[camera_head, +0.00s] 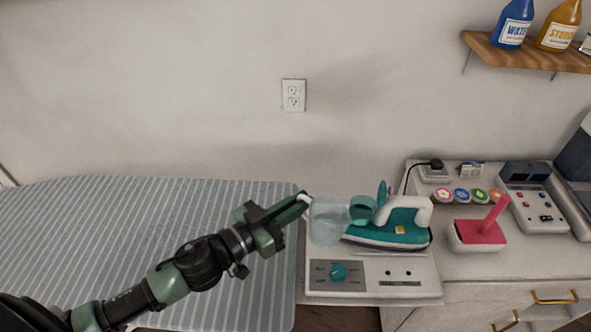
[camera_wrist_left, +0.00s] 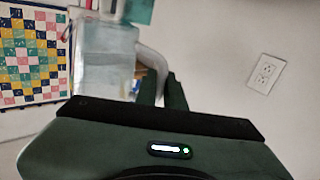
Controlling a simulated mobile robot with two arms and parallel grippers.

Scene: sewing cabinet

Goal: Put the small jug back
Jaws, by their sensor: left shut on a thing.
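The small jug (camera_head: 327,222) is a clear, pale blue vessel with a white handle. My left gripper (camera_head: 303,198) is shut on its handle and holds it over the left part of the iron station (camera_head: 384,282), just left of the teal iron (camera_head: 395,232). In the left wrist view the jug (camera_wrist_left: 107,62) and its pale handle show beyond my left gripper (camera_wrist_left: 163,92). I cannot tell whether the jug touches the station. My right gripper is not in view.
A striped ironing board (camera_head: 130,215) lies to the left. A wooden shelf (camera_head: 530,53) with bottles hangs at upper right.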

